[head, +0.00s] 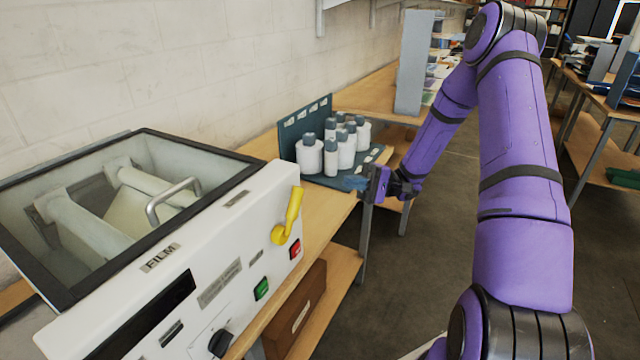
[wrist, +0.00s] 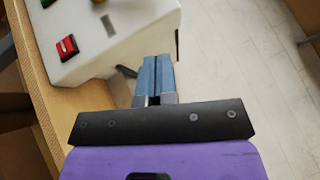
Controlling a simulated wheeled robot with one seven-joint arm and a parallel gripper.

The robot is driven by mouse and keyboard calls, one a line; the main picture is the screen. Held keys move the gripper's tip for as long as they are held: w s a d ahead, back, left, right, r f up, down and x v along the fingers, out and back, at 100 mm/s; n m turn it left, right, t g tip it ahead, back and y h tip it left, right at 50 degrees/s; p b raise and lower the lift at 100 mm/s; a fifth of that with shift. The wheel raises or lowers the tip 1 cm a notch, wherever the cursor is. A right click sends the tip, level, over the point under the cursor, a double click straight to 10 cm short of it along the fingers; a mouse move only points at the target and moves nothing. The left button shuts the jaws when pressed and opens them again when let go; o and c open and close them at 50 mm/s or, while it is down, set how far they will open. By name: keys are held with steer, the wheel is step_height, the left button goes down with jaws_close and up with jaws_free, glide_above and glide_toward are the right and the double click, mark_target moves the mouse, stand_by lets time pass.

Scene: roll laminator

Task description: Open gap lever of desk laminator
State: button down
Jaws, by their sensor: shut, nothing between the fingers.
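The desk laminator (head: 185,285) stands on the wooden bench at the left in the head view; its white corner (wrist: 105,50) shows at the upper left of the wrist view. The yellow gap lever (head: 291,215) is on its front panel near the right end, tilted upward. In the wrist view only a bit of yellow (wrist: 98,3) shows at the top edge. My gripper (head: 352,183) is to the right of the lever, apart from it, near the tray of bottles. Its blue fingers (wrist: 156,75) are together and empty, beside the laminator's corner.
A dark tray with white bottles (head: 330,152) stands on the bench behind the laminator. A red switch (head: 295,249) and a green switch (head: 262,288) sit below the lever. A brown box (head: 298,312) is on the lower shelf. The floor (head: 415,265) beside the bench is clear.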

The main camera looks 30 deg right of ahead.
glide_toward(285, 184)
steer(key=w, duration=0.3)
steer(key=s+a, duration=0.2)
steer(key=a, duration=0.1)
steer(key=shift+s+a+r, duration=0.1)
steer(key=shift+s+r, duration=0.05)
steer(key=shift+r, duration=0.2)
steer(key=shift+s+a+r, duration=0.2)
steer(key=shift+s+a, duration=0.15)
